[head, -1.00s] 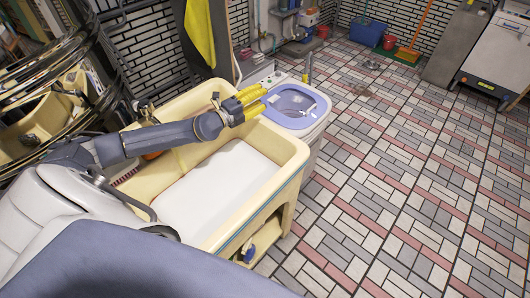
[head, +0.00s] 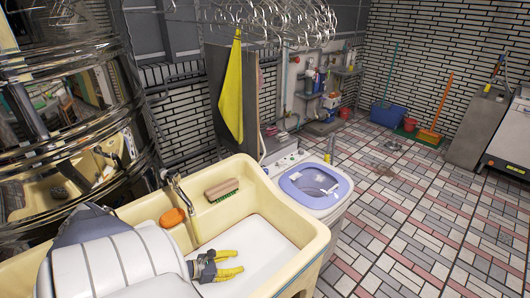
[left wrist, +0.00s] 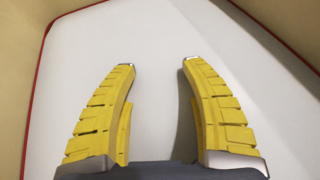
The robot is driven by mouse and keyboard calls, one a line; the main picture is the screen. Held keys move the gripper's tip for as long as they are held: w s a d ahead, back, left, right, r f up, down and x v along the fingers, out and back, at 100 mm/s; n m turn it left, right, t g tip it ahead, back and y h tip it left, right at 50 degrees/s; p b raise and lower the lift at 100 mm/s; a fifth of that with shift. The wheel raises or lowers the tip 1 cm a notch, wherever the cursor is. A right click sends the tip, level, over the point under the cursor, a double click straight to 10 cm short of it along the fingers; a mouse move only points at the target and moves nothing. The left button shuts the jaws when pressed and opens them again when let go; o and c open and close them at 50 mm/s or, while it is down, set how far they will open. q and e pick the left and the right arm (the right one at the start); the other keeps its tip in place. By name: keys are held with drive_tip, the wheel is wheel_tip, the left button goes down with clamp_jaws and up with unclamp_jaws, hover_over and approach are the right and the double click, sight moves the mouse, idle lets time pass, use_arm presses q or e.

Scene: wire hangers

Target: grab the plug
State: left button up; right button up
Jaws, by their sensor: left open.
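I cannot make out a plug in either current view. My left gripper (head: 240,262) is inside the cream-coloured sink (head: 312,230), over its white floor. Its two yellow fingers are spread apart with nothing between them. In the left wrist view the same open fingers (left wrist: 158,65) point at the bare white sink floor (left wrist: 158,110), with a red line along the floor's edge. How far the fingertips are from the floor is hard to tell. My arm hides the near left part of the sink. My right gripper is not in view.
A tap (head: 179,190) stands at the sink's back, with a brush (head: 222,190) and an orange sponge-like item (head: 173,217) on the ledge. A washer with a lavender top (head: 300,181) adjoins the sink. Wire hangers (head: 265,20) hang above.

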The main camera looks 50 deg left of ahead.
sight(261, 260)
use_arm(q)
drive_tip(key=shift+x, duration=5.75)
drive_tip(key=shift+r, duration=0.1)
clamp_jaws()
